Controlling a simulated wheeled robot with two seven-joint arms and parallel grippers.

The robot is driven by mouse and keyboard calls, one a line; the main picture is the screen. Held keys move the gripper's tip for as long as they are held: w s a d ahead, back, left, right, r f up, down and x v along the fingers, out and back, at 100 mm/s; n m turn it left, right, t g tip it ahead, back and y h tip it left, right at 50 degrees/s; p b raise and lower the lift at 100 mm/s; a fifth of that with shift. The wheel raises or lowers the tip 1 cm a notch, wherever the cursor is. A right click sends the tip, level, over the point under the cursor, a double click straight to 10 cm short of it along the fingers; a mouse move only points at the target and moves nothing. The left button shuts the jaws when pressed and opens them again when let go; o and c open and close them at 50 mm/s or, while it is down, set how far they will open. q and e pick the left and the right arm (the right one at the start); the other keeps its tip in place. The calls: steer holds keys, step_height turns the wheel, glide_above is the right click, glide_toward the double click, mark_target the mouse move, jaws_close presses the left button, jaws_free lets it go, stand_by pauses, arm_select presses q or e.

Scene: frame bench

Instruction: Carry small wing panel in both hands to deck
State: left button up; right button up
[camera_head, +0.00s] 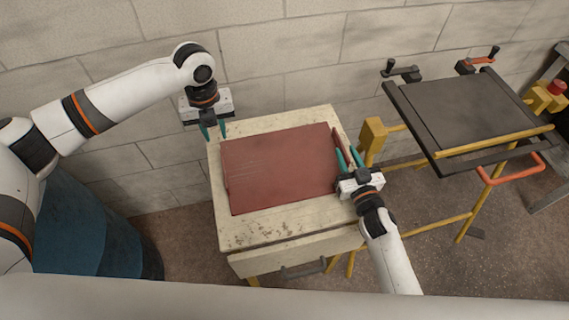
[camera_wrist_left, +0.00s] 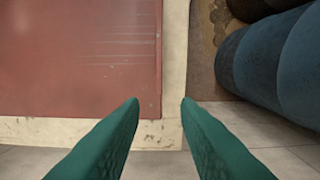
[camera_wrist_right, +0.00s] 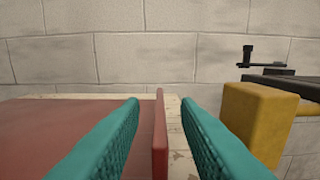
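The small wing panel (camera_head: 280,168), a flat dark red sheet, lies on the pale worn bench. A raised red lip (camera_wrist_right: 160,135) stands at its right end. My left gripper (camera_head: 214,134) is open and empty by the panel's far left corner; in the left wrist view the panel's edge (camera_wrist_left: 158,60) lies left of the gap between the fingers. My right gripper (camera_head: 350,154) is open at the right end, with the upright lip between its fingers and gaps on both sides. The deck (camera_head: 465,110) is a dark grey plate on a yellow frame at right.
The bench (camera_head: 275,232) shows a bare pale border around the panel. A yellow post (camera_head: 373,138) stands just right of the bench. Black crank clamps (camera_head: 402,71) sit at the deck's back edge. Blue drums (camera_head: 85,225) stand at left. A block wall is behind.

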steer(key=shift+s+d, duration=0.1)
steer(key=shift+s, duration=0.15)
steer(key=v, duration=1.1)
steer(key=shift+s+d, duration=0.1)
steer(key=shift+s, duration=0.15)
arm_select(q)
step_height(320, 180, up, 3)
steer(key=shift+r, duration=0.15)
steer(key=shift+r+p, duration=0.45)
steer(key=shift+r, duration=0.05)
arm_select(e)
steer(key=s+d, duration=0.3)
steer(key=d, duration=0.2)
steer(key=shift+d, duration=0.15)
arm_select(q)
steer(key=shift+s+f, duration=0.1)
